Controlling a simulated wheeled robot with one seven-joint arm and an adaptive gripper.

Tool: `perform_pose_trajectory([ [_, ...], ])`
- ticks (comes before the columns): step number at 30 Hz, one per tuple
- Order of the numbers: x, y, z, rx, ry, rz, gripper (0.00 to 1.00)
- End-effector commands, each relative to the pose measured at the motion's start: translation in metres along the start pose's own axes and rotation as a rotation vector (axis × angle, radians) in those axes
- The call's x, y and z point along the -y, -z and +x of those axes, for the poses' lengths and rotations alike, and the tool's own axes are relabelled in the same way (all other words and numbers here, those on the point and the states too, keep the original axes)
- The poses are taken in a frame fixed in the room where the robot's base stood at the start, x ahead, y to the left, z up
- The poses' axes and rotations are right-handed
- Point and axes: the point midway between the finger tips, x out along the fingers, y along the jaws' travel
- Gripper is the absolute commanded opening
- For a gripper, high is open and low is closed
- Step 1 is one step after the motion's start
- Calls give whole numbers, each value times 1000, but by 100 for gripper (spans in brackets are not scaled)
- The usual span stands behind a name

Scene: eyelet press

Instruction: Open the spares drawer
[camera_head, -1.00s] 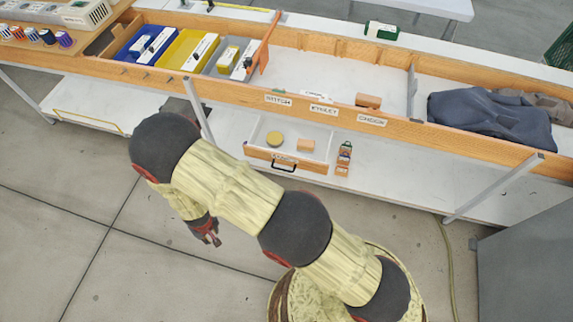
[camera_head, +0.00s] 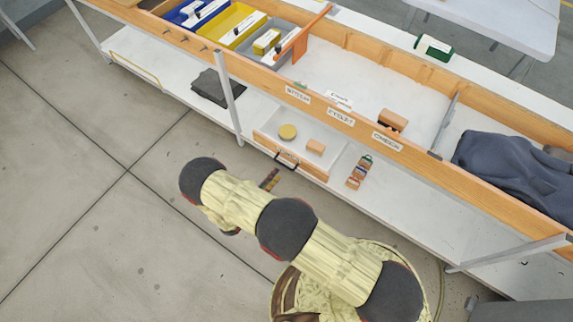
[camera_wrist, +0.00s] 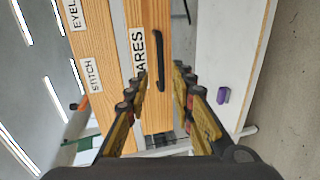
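The spares drawer (camera_head: 303,166) is a shallow wooden-fronted box below the bench's front rail. Its inside shows from above, holding a round yellowish tin (camera_head: 288,131) and a small wooden block (camera_head: 315,146). Its black bar handle (camera_head: 286,160) is on the front. In the wrist view the drawer front (camera_wrist: 155,105) carries a label partly reading "ARES", with the handle (camera_wrist: 157,45) to its right. My gripper (camera_head: 270,179) is just in front of the drawer, low and left of the handle. In the wrist view my gripper (camera_wrist: 160,72) is open, its fingertips straddling the handle's line, apparently short of it.
A stack of small boxes (camera_head: 359,172) stands right of the drawer on the lower white shelf (camera_head: 400,205). A bench leg (camera_head: 229,95) stands to the left, beside a dark folded item (camera_head: 217,88). The floor in front (camera_head: 90,220) is clear.

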Motion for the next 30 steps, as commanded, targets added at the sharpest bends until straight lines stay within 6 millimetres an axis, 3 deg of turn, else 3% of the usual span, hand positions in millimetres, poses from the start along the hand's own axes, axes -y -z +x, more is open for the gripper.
perform_pose_trajectory([
  [18,2,-1,73,0,6,-19,24],
  [30,2,0,78,-1,6,-19,23],
])
